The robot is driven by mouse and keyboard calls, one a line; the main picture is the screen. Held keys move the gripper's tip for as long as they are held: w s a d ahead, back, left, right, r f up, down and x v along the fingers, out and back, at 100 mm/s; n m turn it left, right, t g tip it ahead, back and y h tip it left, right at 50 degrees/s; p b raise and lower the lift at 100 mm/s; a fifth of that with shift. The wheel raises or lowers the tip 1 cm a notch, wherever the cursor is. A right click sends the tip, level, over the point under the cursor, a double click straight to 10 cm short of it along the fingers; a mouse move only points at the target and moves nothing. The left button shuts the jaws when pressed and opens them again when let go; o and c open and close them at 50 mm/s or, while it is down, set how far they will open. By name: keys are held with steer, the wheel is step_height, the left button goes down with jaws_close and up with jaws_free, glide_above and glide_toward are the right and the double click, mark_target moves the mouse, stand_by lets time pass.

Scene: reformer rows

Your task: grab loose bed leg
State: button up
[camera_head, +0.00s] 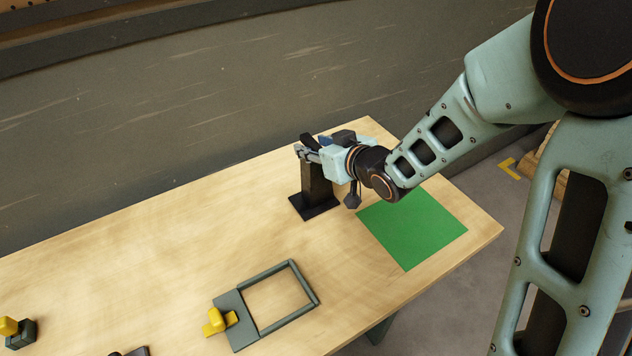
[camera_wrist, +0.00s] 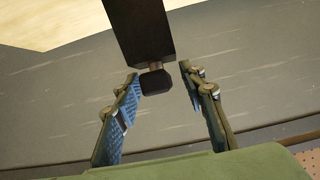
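A dark upright post, which looks like the loose bed leg (camera_head: 317,186), stands on a flat dark square base on the wooden table. In the wrist view the dark leg (camera_wrist: 138,28) comes in from the top and ends in a small black knob (camera_wrist: 156,82). My gripper (camera_head: 308,150) is at the top of the post in the head view. In the wrist view my gripper (camera_wrist: 159,74) is open, with one finger on each side of the knob and visible gaps. The far side of the post is hidden.
A green square mat (camera_head: 420,235) lies to the right of the post. A grey frame (camera_head: 318,293) with a yellow piece (camera_head: 215,322) lies at the table's front. Another yellow-topped block (camera_head: 20,335) is at the lower left. The table's left middle is clear.

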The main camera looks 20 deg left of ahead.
steer(key=shift+w+a+f, duration=0.1)
steer(key=shift+a, duration=0.05)
jaws_close()
stand_by(0.4)
